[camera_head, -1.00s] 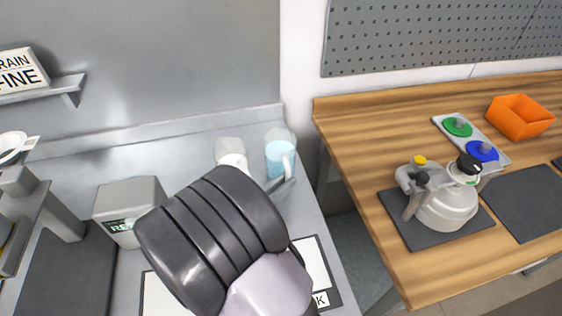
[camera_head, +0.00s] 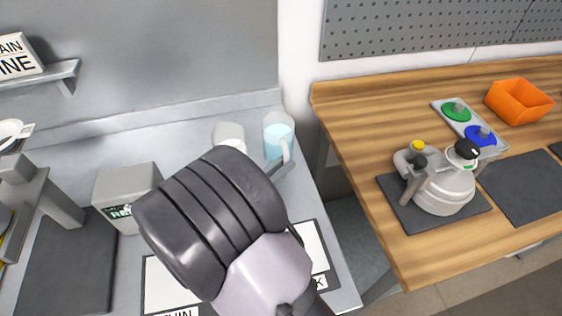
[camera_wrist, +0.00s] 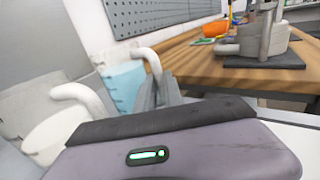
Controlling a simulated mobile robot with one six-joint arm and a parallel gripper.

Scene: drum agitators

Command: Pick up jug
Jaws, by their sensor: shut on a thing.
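A jug (camera_head: 277,142) with light blue contents and a pale handle stands at the back right of the grey metal worktop. In the wrist view the blue jug (camera_wrist: 124,84) is left of centre, its white handle curving to the right. My gripper (camera_head: 284,166) is at the handle, mostly hidden behind my arm in the head view. In the wrist view its grey fingers (camera_wrist: 161,92) are shut on the lower part of the handle. A second, whitish jug (camera_head: 229,137) stands just left of it; its handle also shows in the wrist view (camera_wrist: 85,98).
A grey box (camera_head: 127,190) with a green label stands on the worktop to the left. A wooden bench (camera_head: 350,130) is to the right across a gap, holding a silvery vessel (camera_head: 445,190) on a dark mat and an orange bin (camera_head: 519,101). A wall backs the worktop.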

